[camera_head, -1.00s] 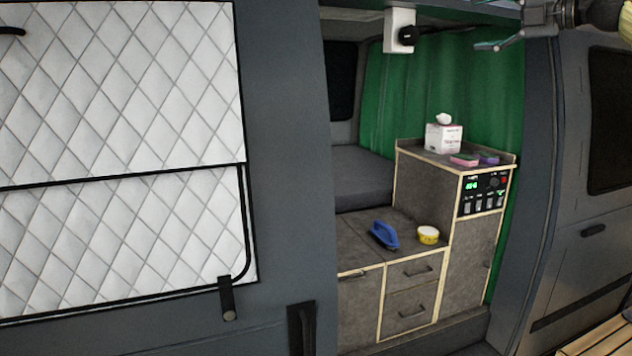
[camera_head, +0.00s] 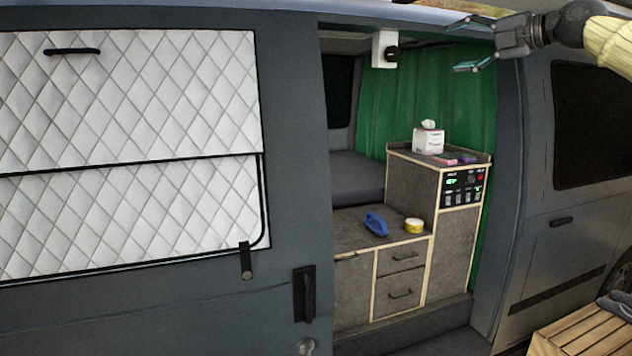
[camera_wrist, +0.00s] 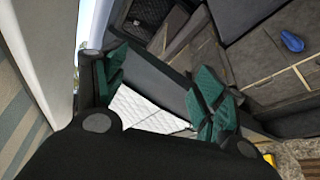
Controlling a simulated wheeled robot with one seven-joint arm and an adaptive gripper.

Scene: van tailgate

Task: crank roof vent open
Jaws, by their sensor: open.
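A white box with a black knob (camera_head: 391,52) hangs under the roof edge at the top of the van's doorway; I cannot tell for sure that it is the roof vent's crank. No roof vent panel is clearly visible. My gripper (camera_head: 464,45) is at the upper right of the doorway, to the right of the white box and apart from it. Its two teal-padded fingers are spread with nothing between them. In the wrist view the open gripper (camera_wrist: 160,95) shows quilted white panel beyond its fingers, and the white box is not identifiable there.
Inside, a cabinet (camera_head: 400,220) carries a tissue box (camera_head: 428,140), sponges, a blue brush (camera_head: 376,224) and a yellow tape roll (camera_head: 414,225). A green curtain (camera_head: 430,95) hangs behind. A slatted wooden crate (camera_head: 580,335) stands at the lower right. The doorway's upper middle is free.

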